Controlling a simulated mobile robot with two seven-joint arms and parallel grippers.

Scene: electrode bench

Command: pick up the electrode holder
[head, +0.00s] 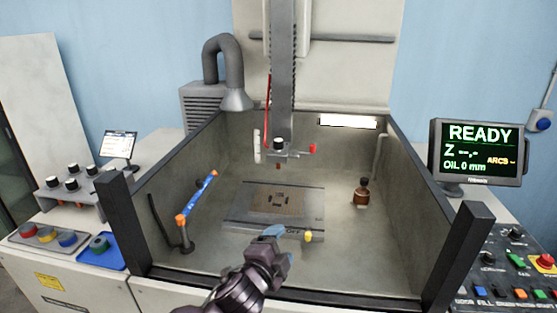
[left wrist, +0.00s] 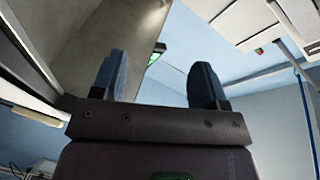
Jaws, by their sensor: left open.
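A small dark-topped, copper-brown piece (head: 362,193) stands upright on the tank floor at the right; it looks like an electrode holder with its electrode. Several dark-topped silver pieces (head: 72,184) sit in a rack at the far left and may be holders too; I cannot tell which is meant. My left gripper (head: 280,243) is over the front of the tank, left of and nearer than the copper-brown piece, apart from it. In the left wrist view its two blue fingers (left wrist: 160,80) are spread with nothing between them. My right gripper is not in view.
A flat plate (head: 238,216) lies mid-tank under the hanging machine head (head: 279,148). A blue pipe with orange ends (head: 197,198) stands at the left. Dark posts (head: 459,250) and tank walls bound the space. The floor between plate and copper-brown piece looks clear.

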